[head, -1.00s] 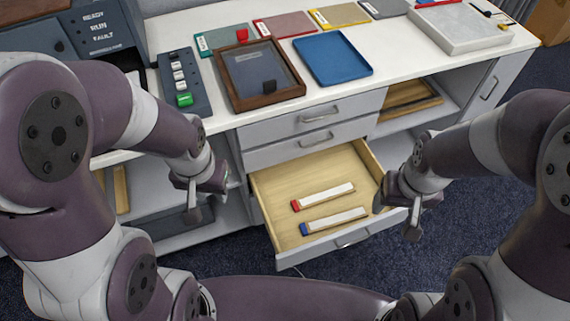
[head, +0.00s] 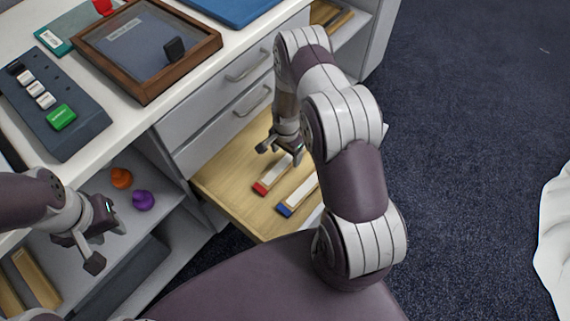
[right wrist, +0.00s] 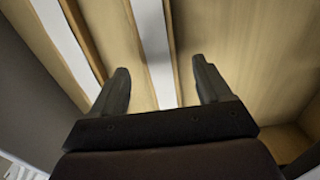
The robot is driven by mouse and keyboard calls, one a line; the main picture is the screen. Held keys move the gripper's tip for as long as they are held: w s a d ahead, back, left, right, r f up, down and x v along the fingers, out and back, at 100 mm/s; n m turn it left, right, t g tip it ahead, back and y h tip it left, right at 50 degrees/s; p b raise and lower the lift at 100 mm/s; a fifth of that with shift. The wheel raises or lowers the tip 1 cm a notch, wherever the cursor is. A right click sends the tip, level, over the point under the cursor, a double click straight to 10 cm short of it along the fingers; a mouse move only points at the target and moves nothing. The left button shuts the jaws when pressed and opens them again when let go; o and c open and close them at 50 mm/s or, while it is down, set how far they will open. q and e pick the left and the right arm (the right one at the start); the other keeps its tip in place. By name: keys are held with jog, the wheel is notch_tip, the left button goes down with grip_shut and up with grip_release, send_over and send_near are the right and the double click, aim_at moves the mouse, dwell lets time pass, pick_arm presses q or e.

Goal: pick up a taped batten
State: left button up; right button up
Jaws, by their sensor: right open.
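Two white battens lie side by side in the open wooden drawer (head: 212,181). One has red tape on its near end (head: 262,188), the other blue tape (head: 287,208). My right gripper (head: 281,148) is open above the drawer, at the far end of the red-taped batten; my arm hides part of the blue-taped one. In the right wrist view, a white batten strip (right wrist: 153,42) runs between the open fingers, apart from both, and a second strip (right wrist: 66,40) lies to the left. No tape shows there. My left gripper (head: 103,242) is open and empty beside the shelf.
A green-buttoned panel (head: 73,138) and a wood-framed tray (head: 112,66) stand on the tabletop. Two closed drawers are above the open one. An orange ball (head: 121,178) and a purple one (head: 143,200) sit on the left shelf.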

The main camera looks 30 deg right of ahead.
aim_at(287, 160)
jog(key=f, duration=0.3)
jog(key=shift+d+f, duration=0.2)
jog(key=shift+r, duration=0.1)
jog(key=c, duration=1.2)
jog(key=shift+r, duration=0.1)
